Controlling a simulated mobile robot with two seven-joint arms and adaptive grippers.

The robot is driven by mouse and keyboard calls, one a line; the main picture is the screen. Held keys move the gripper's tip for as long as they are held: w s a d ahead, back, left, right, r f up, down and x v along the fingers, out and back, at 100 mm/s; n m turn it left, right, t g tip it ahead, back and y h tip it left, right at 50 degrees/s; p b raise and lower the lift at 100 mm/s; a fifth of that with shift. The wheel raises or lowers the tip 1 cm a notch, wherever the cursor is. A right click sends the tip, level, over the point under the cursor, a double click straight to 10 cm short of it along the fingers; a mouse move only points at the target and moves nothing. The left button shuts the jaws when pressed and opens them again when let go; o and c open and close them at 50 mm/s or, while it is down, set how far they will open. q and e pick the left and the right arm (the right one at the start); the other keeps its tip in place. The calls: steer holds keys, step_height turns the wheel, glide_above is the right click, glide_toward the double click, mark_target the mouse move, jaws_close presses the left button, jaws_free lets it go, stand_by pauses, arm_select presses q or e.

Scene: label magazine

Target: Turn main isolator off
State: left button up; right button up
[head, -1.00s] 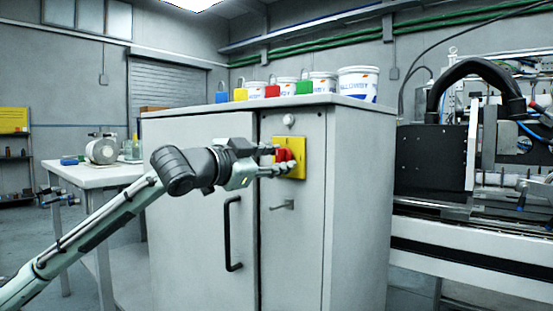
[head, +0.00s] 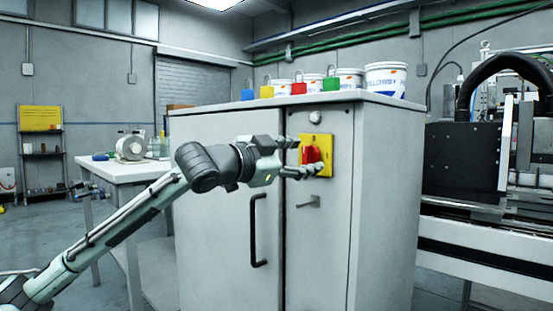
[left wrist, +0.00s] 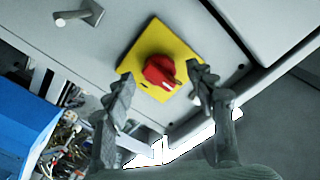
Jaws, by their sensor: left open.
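The main isolator is a red rotary knob (head: 311,156) on a yellow square plate (head: 327,145), on the front of a grey cabinet. In the left wrist view the red knob (left wrist: 160,71) and yellow plate (left wrist: 183,52) show beyond the fingertips. My left gripper (head: 305,155) is open in front of the plate, its fingers above and below the knob in the head view. In the left wrist view the left gripper (left wrist: 160,84) has its fingers apart on either side of the knob, without clear contact. My right gripper is in neither view.
The grey cabinet (head: 225,200) has a black handle (head: 254,230) and a small metal latch (head: 308,202) below the isolator. Coloured padlocks and white tubs (head: 386,80) stand on its top. A machine (head: 470,160) is at the right, a table (head: 125,170) at the left.

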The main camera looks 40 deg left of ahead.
arm_select(q)
steer(key=s, duration=1.1)
steer(key=shift+a, duration=0.4)
steer(key=shift+s, duration=0.1)
